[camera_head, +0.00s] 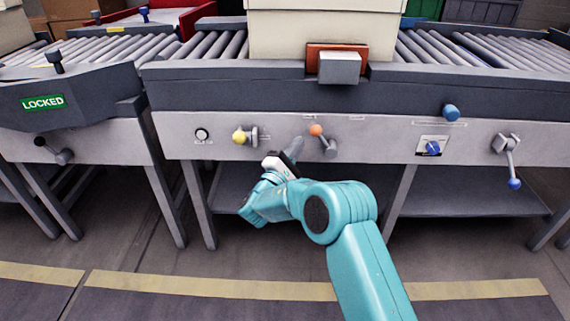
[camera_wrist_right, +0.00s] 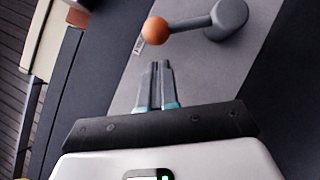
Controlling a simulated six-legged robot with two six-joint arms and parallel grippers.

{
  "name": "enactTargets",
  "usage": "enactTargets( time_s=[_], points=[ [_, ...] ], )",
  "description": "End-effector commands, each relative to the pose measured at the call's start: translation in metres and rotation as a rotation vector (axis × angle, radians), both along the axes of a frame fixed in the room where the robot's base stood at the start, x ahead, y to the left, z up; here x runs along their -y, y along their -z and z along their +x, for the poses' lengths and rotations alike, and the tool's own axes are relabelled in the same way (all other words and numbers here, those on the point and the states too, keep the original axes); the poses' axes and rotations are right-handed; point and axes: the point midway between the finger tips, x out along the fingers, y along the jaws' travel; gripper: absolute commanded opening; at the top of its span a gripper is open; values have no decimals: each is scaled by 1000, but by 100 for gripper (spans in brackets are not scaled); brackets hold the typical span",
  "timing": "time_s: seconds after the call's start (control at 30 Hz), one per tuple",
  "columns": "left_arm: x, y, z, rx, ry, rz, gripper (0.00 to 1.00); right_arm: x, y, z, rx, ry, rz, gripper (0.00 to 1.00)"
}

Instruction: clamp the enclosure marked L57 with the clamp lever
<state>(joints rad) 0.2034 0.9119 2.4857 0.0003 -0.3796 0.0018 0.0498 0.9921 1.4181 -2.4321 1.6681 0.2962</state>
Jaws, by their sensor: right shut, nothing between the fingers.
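A beige enclosure (camera_head: 322,32) stands on the roller conveyor behind an orange and grey block (camera_head: 338,66). I see no L57 marking on it. A grey lever with an orange knob (camera_head: 316,130) is on the conveyor's front panel. It also shows in the right wrist view, its orange knob (camera_wrist_right: 156,30) left of its grey hub (camera_wrist_right: 229,17). My right gripper (camera_head: 296,145) is just left of and below this lever, apart from it. In the wrist view its fingers (camera_wrist_right: 161,66) are together and empty, below the knob. My left gripper is not in view.
The panel also carries a yellow knob (camera_head: 239,136), a blue switch (camera_head: 433,148), a blue button (camera_head: 451,112) and a blue-tipped lever (camera_head: 514,183). A left conveyor bears a green LOCKED sign (camera_head: 43,102). A shelf (camera_head: 470,190) lies below the panel. The floor in front is clear.

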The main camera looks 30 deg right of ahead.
Motion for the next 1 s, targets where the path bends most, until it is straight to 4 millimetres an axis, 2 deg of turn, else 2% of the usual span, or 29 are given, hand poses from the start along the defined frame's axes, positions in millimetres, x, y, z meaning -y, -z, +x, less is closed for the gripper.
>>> enactTargets(
  time_s=[0.1,0.23,1.0],
  points=[
    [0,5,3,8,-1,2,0,11,-6,-4,0,1,0,0],
    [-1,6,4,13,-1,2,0,16,-10,-6,0,0,0,0],
    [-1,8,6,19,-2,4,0,19,-17,-4,37,0,60,0]
  ],
)
